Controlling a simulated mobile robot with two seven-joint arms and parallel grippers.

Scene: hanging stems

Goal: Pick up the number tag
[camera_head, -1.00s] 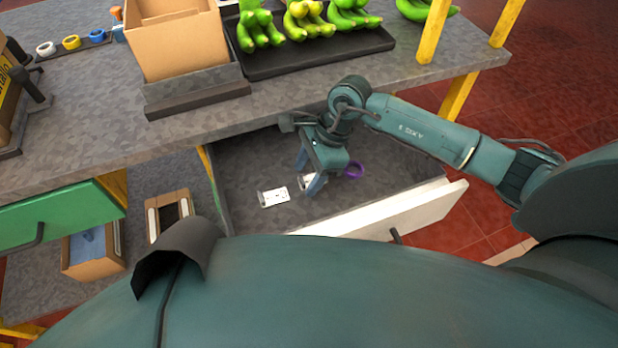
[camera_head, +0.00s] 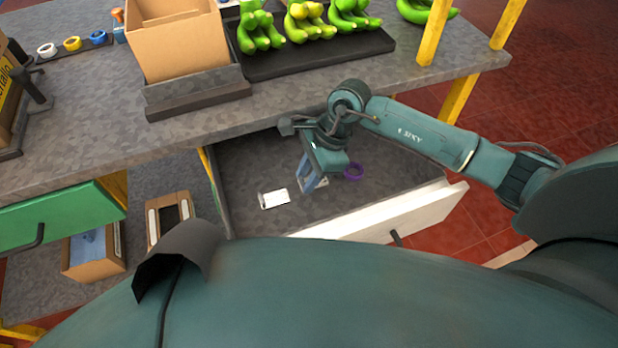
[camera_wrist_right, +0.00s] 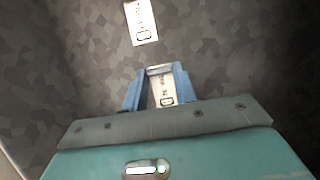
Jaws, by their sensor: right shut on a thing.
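A white number tag (camera_wrist_right: 162,88) with dark print is between the blue fingers of my right gripper (camera_wrist_right: 160,92), which is shut on it. In the head view my right gripper (camera_head: 312,180) points down into the open drawer, and the held tag is mostly hidden by the fingers. A second white tag (camera_head: 274,199) lies flat on the drawer floor to the left of the gripper. This tag also shows at the top of the right wrist view (camera_wrist_right: 141,22), apart from the fingers. My left gripper is not in view.
The open drawer (camera_head: 260,165) has a white front panel (camera_head: 380,214). The tabletop above holds a cardboard box (camera_head: 178,45) and a dark tray (camera_head: 320,52) of green and yellow bananas.

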